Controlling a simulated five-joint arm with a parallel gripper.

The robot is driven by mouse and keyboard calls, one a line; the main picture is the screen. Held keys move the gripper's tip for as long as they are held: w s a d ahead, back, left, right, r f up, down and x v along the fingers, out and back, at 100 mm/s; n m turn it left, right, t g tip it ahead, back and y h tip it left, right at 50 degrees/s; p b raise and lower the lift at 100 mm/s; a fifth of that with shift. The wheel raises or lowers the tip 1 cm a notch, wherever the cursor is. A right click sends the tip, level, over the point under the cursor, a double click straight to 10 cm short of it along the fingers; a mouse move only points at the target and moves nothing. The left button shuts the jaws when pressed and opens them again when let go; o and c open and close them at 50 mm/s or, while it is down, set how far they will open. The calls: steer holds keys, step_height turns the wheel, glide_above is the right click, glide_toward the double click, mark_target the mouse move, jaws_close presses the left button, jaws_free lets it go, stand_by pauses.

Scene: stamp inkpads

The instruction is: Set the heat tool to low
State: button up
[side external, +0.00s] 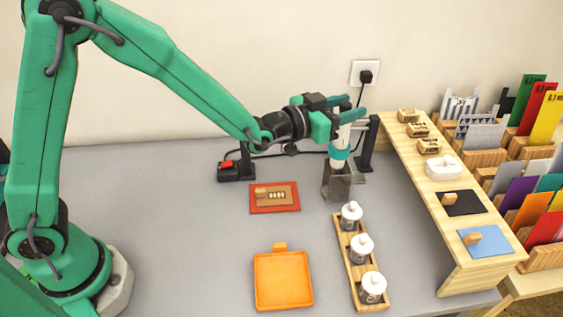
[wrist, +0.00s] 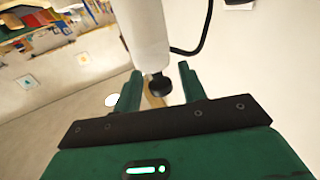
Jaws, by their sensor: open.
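The heat tool (side external: 344,134) has a white body with a teal band. It stands upright with its lower end at a grey metal holder (side external: 337,184), beside a black stand (side external: 367,150). In the wrist view its white body (wrist: 144,35) ends in a black knob-like part (wrist: 158,84). My gripper (side external: 355,107) is at the upper end of the heat tool, fingers spread. In the wrist view my gripper (wrist: 160,72) has one finger on each side of the tool's end, with gaps visible. No setting marks are readable.
A black box with a red switch (side external: 228,164) sits left of the holder. A stamp on a red pad (side external: 290,208), an orange tray (side external: 283,290) and a wooden rack (side external: 345,258) of white-lidded jars lie in front. A wooden shelf (side external: 459,222) stands right. A cord runs to a wall outlet (side external: 358,67).

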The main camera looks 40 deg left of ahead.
steer(key=shift+s, duration=0.1)
steer(key=v, duration=0.7)
steer(key=shift+s, duration=0.25)
steer(key=shift+a, duration=0.1)
stand_by(0.4)
steer(key=s+a+r+n+g+y, duration=0.2)
steer(key=s+a+g+y, duration=0.4)
steer(key=a, duration=0.6)
steer(key=s+a+n+g, duration=0.1)
steer(key=s+a+g, duration=0.1)
steer(key=s, duration=0.7)
steer(key=s+a+n+g, duration=0.1)
steer(key=s+a+g, duration=0.2)
steer(key=s, duration=0.7)
steer(key=shift+a+y, duration=0.4)
steer(key=shift+a, duration=0.6)
